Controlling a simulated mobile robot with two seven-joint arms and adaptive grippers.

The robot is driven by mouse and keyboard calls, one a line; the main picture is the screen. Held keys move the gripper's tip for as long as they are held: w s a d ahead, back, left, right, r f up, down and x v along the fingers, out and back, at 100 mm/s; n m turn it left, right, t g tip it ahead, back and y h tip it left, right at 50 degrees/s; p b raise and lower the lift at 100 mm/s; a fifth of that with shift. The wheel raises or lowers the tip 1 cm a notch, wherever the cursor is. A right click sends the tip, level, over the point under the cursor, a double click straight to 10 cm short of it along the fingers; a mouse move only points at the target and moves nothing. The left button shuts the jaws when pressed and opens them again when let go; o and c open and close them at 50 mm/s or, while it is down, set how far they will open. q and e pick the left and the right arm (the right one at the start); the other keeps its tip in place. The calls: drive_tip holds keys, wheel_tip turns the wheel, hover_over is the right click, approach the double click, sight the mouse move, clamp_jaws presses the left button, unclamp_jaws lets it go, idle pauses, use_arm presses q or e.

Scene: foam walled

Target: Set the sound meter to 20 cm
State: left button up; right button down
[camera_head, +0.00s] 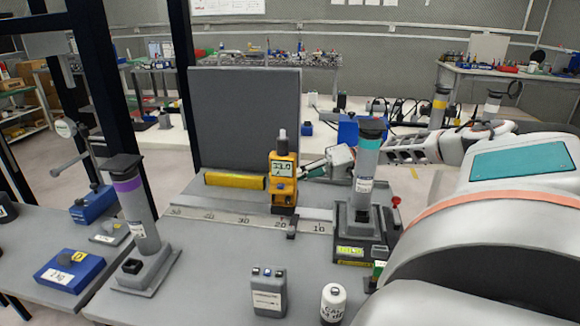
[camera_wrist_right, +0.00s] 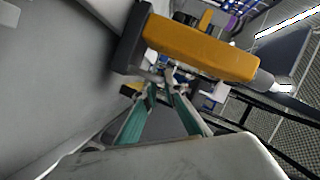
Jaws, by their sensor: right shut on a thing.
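The yellow sound meter (camera_head: 283,181) stands upright on a rail behind the ruler (camera_head: 225,218), with a lit display and a grey microphone tip on top. A small dark block (camera_head: 292,228) crosses the ruler in front of the meter, just right of the printed 20. The exact reading is too small to tell. My right gripper (camera_head: 302,173) reaches in from the right and is shut on the meter's side. In the right wrist view the meter (camera_wrist_right: 205,50) lies across the top, at the fingertips (camera_wrist_right: 163,80). My left gripper is not in view.
A yellow bar (camera_head: 235,181) lies behind the ruler, before a grey foam panel (camera_head: 245,120). A grey tube with a teal band (camera_head: 366,165) stands at the ruler's right end. A purple-banded tube (camera_head: 137,210) stands left.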

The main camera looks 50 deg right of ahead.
drive_tip(key=shift+a, duration=0.15)
drive_tip(key=c, duration=2.2)
unclamp_jaws()
drive_tip(key=shift+a+r, duration=0.1)
drive_tip(key=shift+s+d, duration=0.2)
drive_tip(key=shift+d, duration=0.1)
drive_tip(key=v, duration=1.1)
drive_tip(key=shift+s+d+r, duration=0.1)
drive_tip(key=shift+s+d, duration=0.05)
